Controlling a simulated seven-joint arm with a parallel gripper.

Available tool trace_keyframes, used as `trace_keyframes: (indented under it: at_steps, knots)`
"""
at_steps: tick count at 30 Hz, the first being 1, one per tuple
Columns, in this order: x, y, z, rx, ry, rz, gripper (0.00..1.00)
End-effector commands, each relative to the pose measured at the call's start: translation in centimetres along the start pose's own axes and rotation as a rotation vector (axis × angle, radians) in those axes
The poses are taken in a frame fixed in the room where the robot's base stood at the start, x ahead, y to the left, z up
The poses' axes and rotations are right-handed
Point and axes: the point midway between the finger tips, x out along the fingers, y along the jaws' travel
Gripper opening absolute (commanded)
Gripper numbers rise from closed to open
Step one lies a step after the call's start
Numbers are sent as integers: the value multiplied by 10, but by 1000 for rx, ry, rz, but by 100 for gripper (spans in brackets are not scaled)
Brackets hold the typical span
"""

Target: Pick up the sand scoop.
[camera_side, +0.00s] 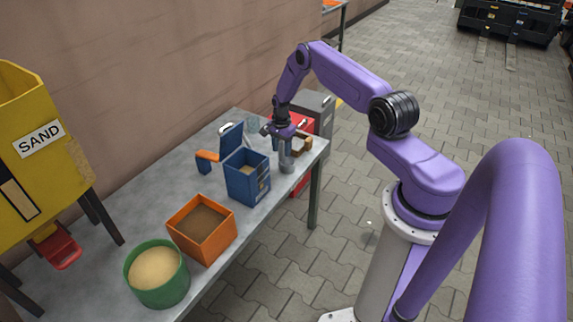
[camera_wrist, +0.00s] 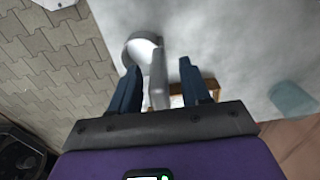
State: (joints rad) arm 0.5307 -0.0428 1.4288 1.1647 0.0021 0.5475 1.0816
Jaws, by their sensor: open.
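A grey object (camera_side: 286,160) with an upright part stands near the far right edge of the table. In the wrist view its round pale part (camera_wrist: 141,46) and a grey upright piece (camera_wrist: 158,82) show. It may be the sand scoop, but I cannot tell for sure. My gripper (camera_side: 283,133) is above it, pointing down. In the wrist view my gripper (camera_wrist: 158,67) is open, with the grey piece between its two dark fingers. I cannot tell whether they touch. A blue piece with an orange handle-like part (camera_side: 208,156) lies further left.
A blue bin (camera_side: 247,183), an orange box (camera_side: 202,250) of brown material and a green tub (camera_side: 157,290) of sand stand along the grey table (camera_side: 150,210). A yellow SAND hopper (camera_side: 45,165) is at the left. A wooden item (camera_side: 301,146) is close beside my gripper.

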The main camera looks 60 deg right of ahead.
Motion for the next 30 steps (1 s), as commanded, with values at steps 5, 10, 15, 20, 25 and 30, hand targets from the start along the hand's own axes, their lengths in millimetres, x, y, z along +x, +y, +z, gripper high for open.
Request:
trace_keyframes:
  at_steps: [5,10,15,20,25,30]
  knots:
    - [5,0,0,0,0,-1,47]
    - [5,0,0,0,0,-1,40]
    - [5,0,0,0,0,-1,0]
    - [5,0,0,0,0,-1,0]
    - [3,0,0,0,0,-1,0]
    - [-5,-1,-1,0,1,-3,0]
